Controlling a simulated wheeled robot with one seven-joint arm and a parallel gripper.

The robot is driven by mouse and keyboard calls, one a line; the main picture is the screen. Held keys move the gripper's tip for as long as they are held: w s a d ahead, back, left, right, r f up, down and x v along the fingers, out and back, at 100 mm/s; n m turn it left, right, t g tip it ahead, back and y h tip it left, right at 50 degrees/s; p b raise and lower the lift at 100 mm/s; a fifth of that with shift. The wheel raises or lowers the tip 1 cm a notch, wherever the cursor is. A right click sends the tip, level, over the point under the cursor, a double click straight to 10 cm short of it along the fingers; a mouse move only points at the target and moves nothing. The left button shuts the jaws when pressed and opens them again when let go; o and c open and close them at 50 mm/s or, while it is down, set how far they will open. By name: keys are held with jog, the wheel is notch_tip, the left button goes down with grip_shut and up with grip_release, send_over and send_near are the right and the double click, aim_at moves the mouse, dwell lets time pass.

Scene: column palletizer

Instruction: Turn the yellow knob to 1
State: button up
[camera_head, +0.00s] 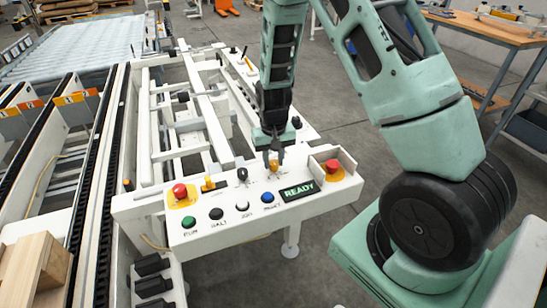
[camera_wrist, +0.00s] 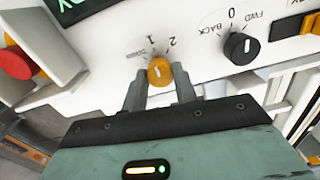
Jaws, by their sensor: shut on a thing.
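The yellow knob (camera_head: 274,166) stands on the white control panel (camera_head: 245,222), left of the green READY display. In the wrist view the yellow knob (camera_wrist: 160,68) sits below the printed marks 1 and 2, which appear upside down. A pale pointer line shows on its face; I cannot tell for certain which mark it lines up with. My gripper (camera_wrist: 159,88) has one finger on each side of the knob and is shut on it. In the head view my gripper (camera_head: 273,158) comes down from above, and its fingers partly hide the knob.
A black FWD/BACK knob (camera_wrist: 241,48) is beside the yellow one. Red emergency buttons (camera_head: 180,191) (camera_head: 332,167) stand at both ends of the panel. Several push buttons line the front, including a blue one (camera_head: 267,197). The READY display (camera_head: 299,191) is close by.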

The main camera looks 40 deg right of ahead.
aim_at(273, 162)
dwell(0.4)
jog(key=o, duration=1)
jog(key=shift+c, duration=0.2)
notch_tip(273, 162, up, 18)
jog(key=shift+f+p, duration=0.25)
jog(key=shift+p, duration=0.1)
jog(key=s+a+r+n+y+p, duration=0.1)
jog(key=s+a+r+n, duration=0.15)
jog(key=s+a, duration=0.45)
jog(key=s+a+r+n, duration=0.1)
jog(key=s+a+n, duration=0.25)
jog(key=a, duration=0.75)
jog(key=s+a+n, duration=0.3)
jog(key=s, duration=0.4)
jog(key=s+a+n, duration=0.3)
jog(key=s, duration=0.3)
jog(key=shift+s+a+r+p, duration=0.15)
jog(key=shift+s+r+p, duration=0.1)
jog(key=shift+s+p, duration=0.1)
